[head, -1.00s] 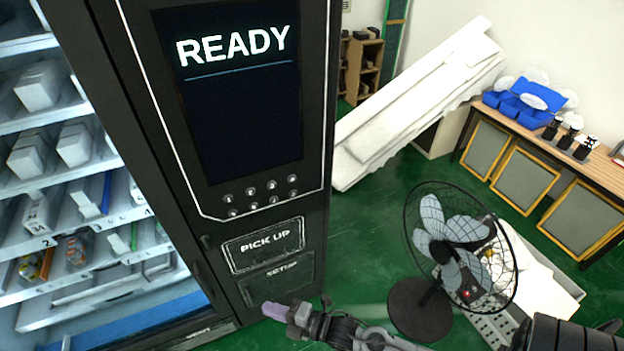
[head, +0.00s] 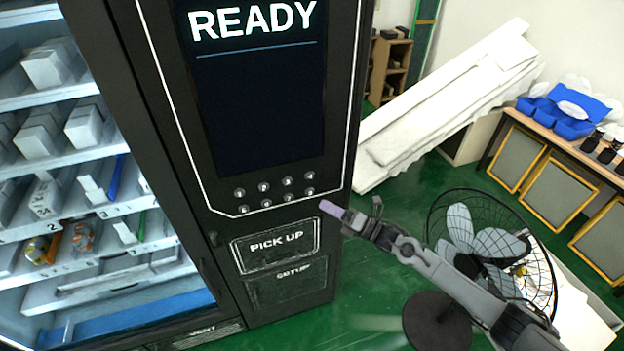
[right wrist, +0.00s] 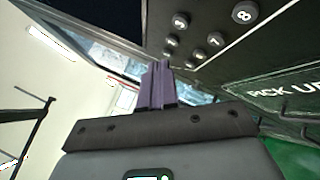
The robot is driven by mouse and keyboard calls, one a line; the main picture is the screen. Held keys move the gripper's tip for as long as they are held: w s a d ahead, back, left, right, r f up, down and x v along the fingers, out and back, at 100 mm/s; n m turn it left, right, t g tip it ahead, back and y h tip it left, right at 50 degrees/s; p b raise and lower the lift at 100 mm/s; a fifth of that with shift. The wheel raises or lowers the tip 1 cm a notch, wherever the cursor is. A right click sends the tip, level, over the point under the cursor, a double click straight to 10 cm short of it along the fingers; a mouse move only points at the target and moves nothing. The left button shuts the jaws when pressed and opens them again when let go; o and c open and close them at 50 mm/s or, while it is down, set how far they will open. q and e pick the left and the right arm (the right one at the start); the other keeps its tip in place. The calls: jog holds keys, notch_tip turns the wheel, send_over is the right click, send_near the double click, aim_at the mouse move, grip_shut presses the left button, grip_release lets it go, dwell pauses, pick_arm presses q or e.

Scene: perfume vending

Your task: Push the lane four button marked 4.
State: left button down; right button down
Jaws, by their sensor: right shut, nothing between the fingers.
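The black vending machine has two rows of round buttons below its dark screen. In the head view the digits are too small to read. The end button of the upper row (head: 310,176) sits at the right. In the right wrist view I read 3 (right wrist: 180,20), 7 (right wrist: 215,40) and 8 (right wrist: 244,11); no button marked 4 shows there. My right gripper (head: 331,208), with purple fingertips, is shut and empty. It appears just right of and slightly below the button rows. Its fingertips (right wrist: 158,84) also show in the right wrist view, apart from the buttons. My left gripper is not in view.
The screen (head: 258,90) reads READY. A PICK UP flap (head: 275,246) and a SETUP panel (head: 290,280) lie below the buttons. Stocked shelves stand at left. A fan (head: 480,250) stands behind my right arm. Green floor shows right of the machine.

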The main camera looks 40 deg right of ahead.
aim_at(310, 176)
jog(key=shift+w+r, duration=0.1)
jog(key=shift+r, duration=0.1)
jog(key=shift+w, duration=0.1)
jog(key=w+d+b, duration=0.2)
jog(key=w+b, duration=0.6)
jog(key=b, duration=0.1)
jog(key=shift+d, duration=0.3)
jog(key=shift+w, duration=0.1)
dwell(0.7)
dwell(0.7)
dwell(0.7)
